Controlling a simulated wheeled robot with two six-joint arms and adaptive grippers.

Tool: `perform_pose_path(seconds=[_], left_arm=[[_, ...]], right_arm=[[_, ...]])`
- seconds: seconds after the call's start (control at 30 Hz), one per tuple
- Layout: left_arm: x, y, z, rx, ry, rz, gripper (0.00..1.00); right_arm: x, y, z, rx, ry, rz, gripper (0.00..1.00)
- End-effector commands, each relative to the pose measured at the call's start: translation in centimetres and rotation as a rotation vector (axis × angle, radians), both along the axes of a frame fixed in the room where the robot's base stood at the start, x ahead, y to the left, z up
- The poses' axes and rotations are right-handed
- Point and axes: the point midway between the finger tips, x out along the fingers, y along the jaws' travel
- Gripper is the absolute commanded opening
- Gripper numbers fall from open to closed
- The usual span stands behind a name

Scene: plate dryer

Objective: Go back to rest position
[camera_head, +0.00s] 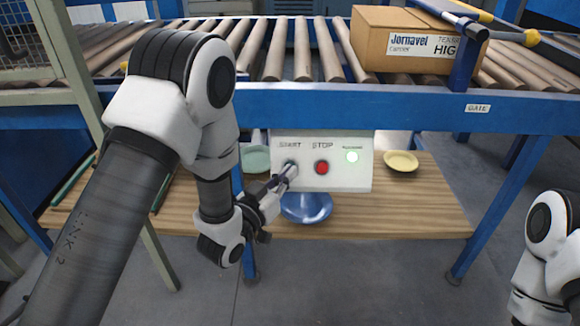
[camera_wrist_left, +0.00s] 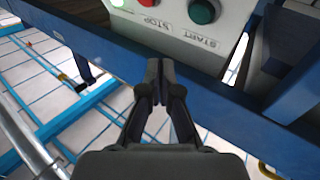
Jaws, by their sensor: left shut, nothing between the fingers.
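My left gripper (camera_head: 289,172) is shut and empty in front of the left part of the white control box (camera_head: 330,182). Its fingertips are close to the START button, which it largely covers in the head view. In the left wrist view the closed fingers (camera_wrist_left: 158,82) point toward the blue beam below the box, and the green START button (camera_wrist_left: 201,11) shows apart from them. The red STOP button (camera_head: 321,168) is to the right of the gripper, and a lit green lamp (camera_head: 352,157) is beyond it. My right arm shows at the right edge; its gripper is out of view.
A blue-framed roller conveyor (camera_head: 303,50) runs above, carrying a cardboard box (camera_head: 376,42). On the wooden shelf (camera_head: 425,215) below are a blue dish (camera_head: 306,208), a yellow dish (camera_head: 401,163) and a pale green dish (camera_head: 255,160). Open floor lies in front.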

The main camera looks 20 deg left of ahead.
Motion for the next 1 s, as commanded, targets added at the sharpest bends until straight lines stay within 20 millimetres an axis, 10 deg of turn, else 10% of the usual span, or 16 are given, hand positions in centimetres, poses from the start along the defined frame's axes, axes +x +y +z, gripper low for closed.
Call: perform_pose_path(seconds=[0.5, 0.67, 0.8, 1.0], left_arm=[[-0.3, 0.1, -1.4, -0.001, 0.026, 0.002, 0.00], [-3.3, 1.4, -10.0, -0.006, 0.221, 0.040, 0.00], [-9.6, 3.5, -20.4, 0.051, 0.584, 0.111, 0.00], [-20.3, 5.9, -29.4, 0.148, 1.061, 0.175, 0.00]], right_arm=[[0.0, 0.0, 0.0, 0.000, 0.000, 0.000, 0.00], [0.0, 0.0, 0.0, 0.000, 0.000, 0.000, 0.00], [0.0, 0.0, 0.0, 0.000, 0.000, 0.000, 0.00], [0.0, 0.0, 0.0, 0.000, 0.000, 0.000, 0.00]])
